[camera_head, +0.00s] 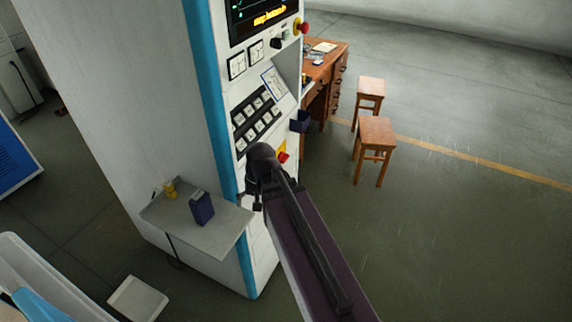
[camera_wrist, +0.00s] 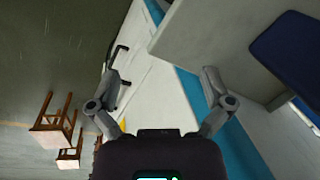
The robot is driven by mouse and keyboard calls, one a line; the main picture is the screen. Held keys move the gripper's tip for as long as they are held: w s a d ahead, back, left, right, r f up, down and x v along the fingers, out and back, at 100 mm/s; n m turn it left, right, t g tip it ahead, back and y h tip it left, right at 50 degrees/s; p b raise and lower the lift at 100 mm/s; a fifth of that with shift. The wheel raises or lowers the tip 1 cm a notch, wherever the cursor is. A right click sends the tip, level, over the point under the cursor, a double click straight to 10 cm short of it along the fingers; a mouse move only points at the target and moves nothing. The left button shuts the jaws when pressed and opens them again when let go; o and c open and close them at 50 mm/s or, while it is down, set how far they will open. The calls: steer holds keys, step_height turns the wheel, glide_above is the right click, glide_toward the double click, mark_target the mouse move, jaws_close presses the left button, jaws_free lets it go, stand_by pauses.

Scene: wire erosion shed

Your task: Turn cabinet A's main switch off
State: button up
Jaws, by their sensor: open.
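A tall white cabinet (camera_head: 130,90) with a blue edge strip stands left of centre in the head view; no letter marking it as A is readable. A red switch on a yellow plate (camera_head: 283,156) sits low on its front, just right of my wrist. My gripper (camera_head: 255,203) is by the cabinet front, below and left of the switch, partly hidden by my arm. In the wrist view my gripper (camera_wrist: 162,78) is open and empty, facing the white panel (camera_wrist: 160,100). A yellow sliver (camera_wrist: 123,125) shows beside the left finger; the switch handle is hidden there.
A side shelf (camera_head: 215,232) on the cabinet holds a dark blue box (camera_head: 201,207) and a small yellow item (camera_head: 169,189). A red mushroom button (camera_head: 302,26) sits higher up. Wooden stools (camera_head: 375,133) and a desk (camera_head: 325,70) stand behind. The floor at right is clear.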

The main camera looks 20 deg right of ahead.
steer(key=w+d+f+m+t+y+b, duration=0.2)
steer(key=w+d+f+m+y+b, duration=0.2)
steer(key=w+f+m+b, duration=0.3)
steer(key=m+t+y+b, duration=0.5)
steer(key=m+t+b, duration=0.7)
steer(key=m+b, duration=0.65)
glide_toward(287, 159)
steer(key=v, duration=0.3)
steer(key=shift+w+b, duration=0.2)
steer(key=shift+b, duration=0.15)
steer(key=shift+w+a, duration=0.1)
steer(key=shift+x, duration=6.8)
steer(key=shift+f, duration=0.1)
steer(key=c, duration=1)
